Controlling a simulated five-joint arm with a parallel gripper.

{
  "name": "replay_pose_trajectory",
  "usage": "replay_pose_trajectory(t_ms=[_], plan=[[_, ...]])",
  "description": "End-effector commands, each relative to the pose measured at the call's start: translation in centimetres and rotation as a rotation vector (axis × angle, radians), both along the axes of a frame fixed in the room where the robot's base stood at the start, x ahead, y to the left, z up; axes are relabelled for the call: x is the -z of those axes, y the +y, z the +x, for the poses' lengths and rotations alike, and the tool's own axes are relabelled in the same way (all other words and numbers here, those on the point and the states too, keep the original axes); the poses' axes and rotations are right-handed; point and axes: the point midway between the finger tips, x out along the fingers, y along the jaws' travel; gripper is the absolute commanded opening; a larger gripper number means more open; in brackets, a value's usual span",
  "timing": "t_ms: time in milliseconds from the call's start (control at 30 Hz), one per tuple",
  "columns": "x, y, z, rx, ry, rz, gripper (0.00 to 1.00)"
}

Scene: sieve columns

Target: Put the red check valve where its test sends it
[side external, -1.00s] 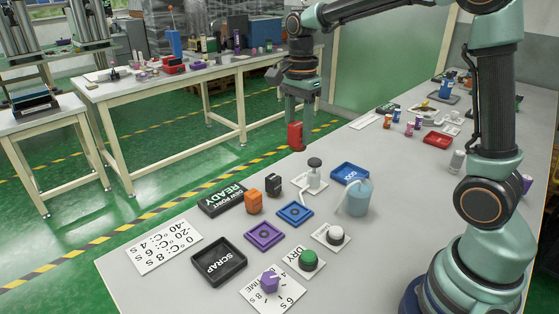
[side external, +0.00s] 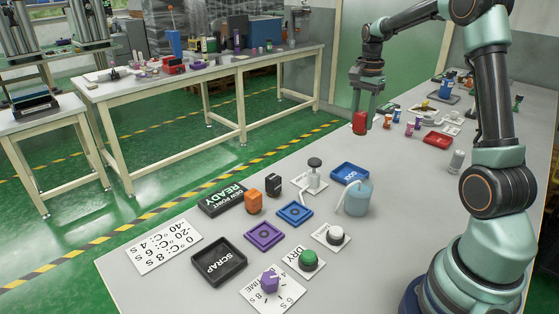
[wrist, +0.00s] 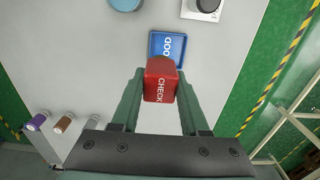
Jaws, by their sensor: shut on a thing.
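The red check valve (side external: 360,123) is a red block. In the wrist view it shows the word CHECK on its face (wrist: 160,88). My gripper (side external: 364,113) is shut on it and holds it in the air, pointing down; both fingers flank it in the wrist view (wrist: 157,98). The blue GOOD tray (side external: 350,173) lies on the table and looks empty; it also shows just beyond the valve in the wrist view (wrist: 153,47). The black SCRAP tray (side external: 237,272) lies at the table's front left and looks empty.
A light-blue jar (side external: 358,200) stands beside the GOOD tray. A purple pad (side external: 264,237), blue pad (side external: 295,214), green DRY button (side external: 308,260), purple TIME knob (side external: 270,281) and DEW POINT READY box (side external: 222,199) sit nearer the front. Several small coloured parts and a red tray (side external: 437,140) lie farther back.

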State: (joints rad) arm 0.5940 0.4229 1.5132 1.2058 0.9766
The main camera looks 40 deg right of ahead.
Motion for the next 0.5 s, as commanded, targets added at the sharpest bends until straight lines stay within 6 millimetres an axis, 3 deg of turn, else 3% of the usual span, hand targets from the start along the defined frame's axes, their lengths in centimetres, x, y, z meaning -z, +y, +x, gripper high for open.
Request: replay_pose_trajectory(t_ms=[300, 500], plan=[[8.0, 0.1, -0.1, 0.000, 0.005, 0.003, 0.00], [11.4, 0.1, 0.0, 0.000, 0.002, 0.001, 0.00]])
